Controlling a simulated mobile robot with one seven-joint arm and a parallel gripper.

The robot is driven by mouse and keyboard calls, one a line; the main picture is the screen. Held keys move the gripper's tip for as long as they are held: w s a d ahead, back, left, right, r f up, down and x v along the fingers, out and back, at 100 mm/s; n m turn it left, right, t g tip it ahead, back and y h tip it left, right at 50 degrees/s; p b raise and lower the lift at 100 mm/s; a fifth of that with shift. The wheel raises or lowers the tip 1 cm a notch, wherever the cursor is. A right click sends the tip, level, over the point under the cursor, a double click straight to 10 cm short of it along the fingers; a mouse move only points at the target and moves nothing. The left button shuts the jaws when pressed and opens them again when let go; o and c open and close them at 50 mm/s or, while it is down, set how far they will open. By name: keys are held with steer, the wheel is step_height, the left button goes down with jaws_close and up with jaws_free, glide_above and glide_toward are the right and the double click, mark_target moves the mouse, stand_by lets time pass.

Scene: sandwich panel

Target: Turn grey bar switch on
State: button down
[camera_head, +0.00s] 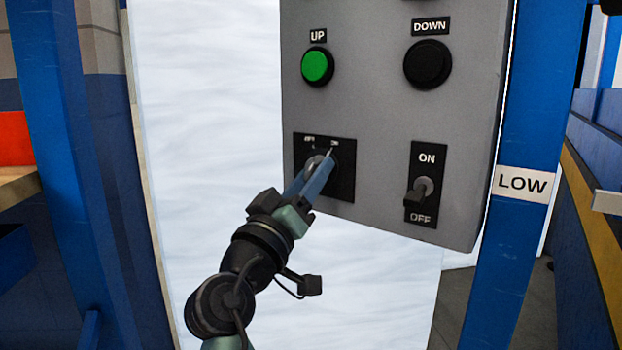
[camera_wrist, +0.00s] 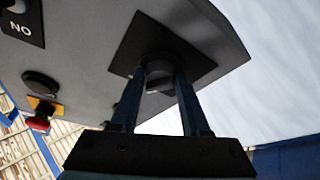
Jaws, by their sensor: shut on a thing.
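A grey rotary bar switch (camera_head: 312,163) sits on a black square plate (camera_head: 341,189) at the lower left of the grey panel. Small labels, hard to read, are above it. My gripper (camera_head: 322,168) reaches it from below and is shut on it. In the wrist view my two fingers (camera_wrist: 160,82) stand on either side of the switch's grey knob (camera_wrist: 159,86), in front of the black plate (camera_wrist: 195,62). The fingers hide most of the bar, so its exact turn is hard to tell.
The grey panel (camera_head: 385,120) also holds a green UP button (camera_head: 317,66), a black DOWN button (camera_head: 427,64) and a toggle switch (camera_head: 418,192) with its lever down toward OFF. A red button (camera_wrist: 38,122) shows in the wrist view. A blue post (camera_head: 535,120) stands at right.

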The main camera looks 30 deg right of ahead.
steer(key=shift+c, duration=2)
jaws_free()
steer(key=p+v, duration=0.2)
steer(key=v, duration=1.1)
steer(key=shift+r, duration=0.1)
